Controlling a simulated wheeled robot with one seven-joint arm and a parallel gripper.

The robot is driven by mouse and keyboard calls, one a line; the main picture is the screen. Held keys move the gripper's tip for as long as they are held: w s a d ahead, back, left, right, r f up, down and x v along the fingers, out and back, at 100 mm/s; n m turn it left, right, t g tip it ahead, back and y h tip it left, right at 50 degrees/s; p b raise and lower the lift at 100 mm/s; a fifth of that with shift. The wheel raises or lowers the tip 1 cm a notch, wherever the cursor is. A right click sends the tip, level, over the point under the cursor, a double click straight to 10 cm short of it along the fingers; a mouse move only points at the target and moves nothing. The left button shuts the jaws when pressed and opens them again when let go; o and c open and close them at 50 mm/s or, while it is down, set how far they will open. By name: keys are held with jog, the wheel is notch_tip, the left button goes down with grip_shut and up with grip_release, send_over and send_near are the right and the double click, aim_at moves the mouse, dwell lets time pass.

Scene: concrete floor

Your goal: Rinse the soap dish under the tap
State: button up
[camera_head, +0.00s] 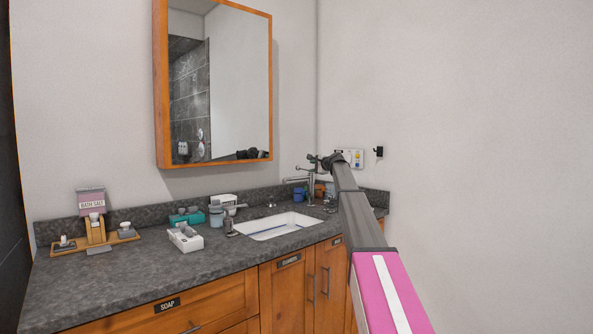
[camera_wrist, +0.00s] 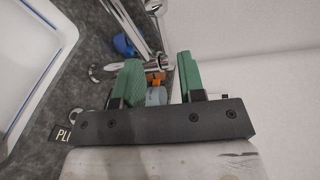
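The chrome tap (camera_head: 310,187) stands at the right end of the white sink (camera_head: 275,226); chrome tap parts also show in the wrist view (camera_wrist: 124,22), beside the sink's rim (camera_wrist: 68,32). My gripper (camera_head: 322,161) is above the tap area in the head view. In the wrist view its green fingers (camera_wrist: 159,72) are apart with chrome metal and small items beyond them; I see nothing clamped. I cannot tell for sure which item is the soap dish. A white tray-like holder (camera_head: 185,239) with grey contents sits on the counter left of the sink.
On the grey counter (camera_head: 140,275) stand a wooden tray (camera_head: 68,247) with small items, a pink bath salt box (camera_head: 91,203), a teal box (camera_head: 187,217) and cups (camera_head: 216,215). A blue cup (camera_wrist: 123,44) is by the tap. The wall is close on the right.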

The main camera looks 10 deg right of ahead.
jog(key=x, duration=1)
jog(key=shift+w+a, duration=0.15)
jog(key=shift+w, duration=0.2)
